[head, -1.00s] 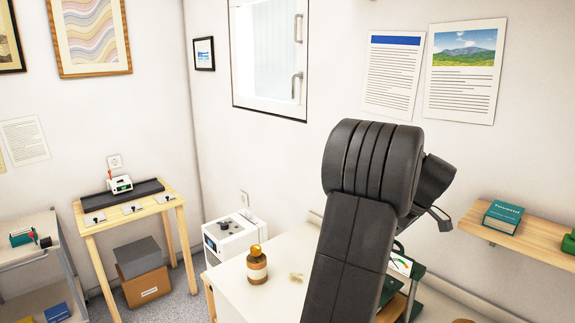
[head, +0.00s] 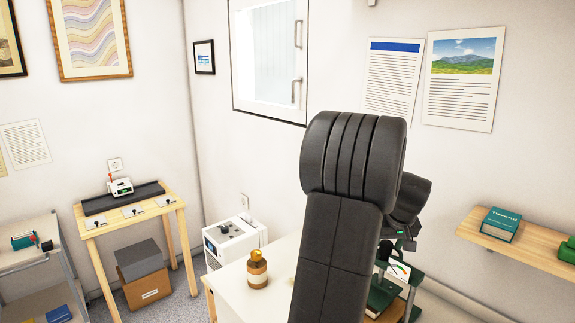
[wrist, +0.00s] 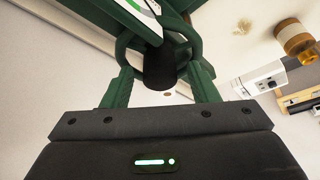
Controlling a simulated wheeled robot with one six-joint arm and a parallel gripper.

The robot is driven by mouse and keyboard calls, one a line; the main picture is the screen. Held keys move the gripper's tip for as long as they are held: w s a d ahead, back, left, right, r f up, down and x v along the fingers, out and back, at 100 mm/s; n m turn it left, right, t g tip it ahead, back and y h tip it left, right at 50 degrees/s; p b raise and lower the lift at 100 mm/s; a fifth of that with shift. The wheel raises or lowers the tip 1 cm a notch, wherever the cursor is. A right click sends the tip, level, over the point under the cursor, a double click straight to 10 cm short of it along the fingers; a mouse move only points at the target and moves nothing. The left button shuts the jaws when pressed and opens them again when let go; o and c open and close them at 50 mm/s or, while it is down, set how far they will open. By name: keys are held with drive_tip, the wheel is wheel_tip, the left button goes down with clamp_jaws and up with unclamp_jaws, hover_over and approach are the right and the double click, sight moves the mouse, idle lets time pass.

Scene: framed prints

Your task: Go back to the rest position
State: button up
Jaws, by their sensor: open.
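My black arm (head: 338,230) stands upright in the middle of the head view, and its far end is mostly hidden behind it. My gripper (wrist: 163,75) shows in the wrist view with its two green fingers apart. A dark cylinder and a curved green part appear between or just beyond the fingers; I cannot tell whether they touch. A green stand with a dial card (head: 399,270) is just right of my arm in the head view.
A wooden shelf (head: 485,232) with a teal book (head: 501,224) is on the right wall. A wooden side table (head: 165,200) stands at the left.

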drive_tip(key=shift+a+m+g+h, duration=0.15)
drive_tip(key=shift+m+h, duration=0.45)
drive_tip(key=shift+m, duration=0.9)
drive_tip(key=shift+a+m+g+h, duration=0.15)
drive_tip(key=shift+m+h, duration=0.45)
drive_tip(key=shift+m, duration=0.9)
drive_tip(key=v, duration=0.3)
drive_tip(key=shift+s+d+r, duration=0.1)
drive_tip(key=shift+r, duration=0.3)
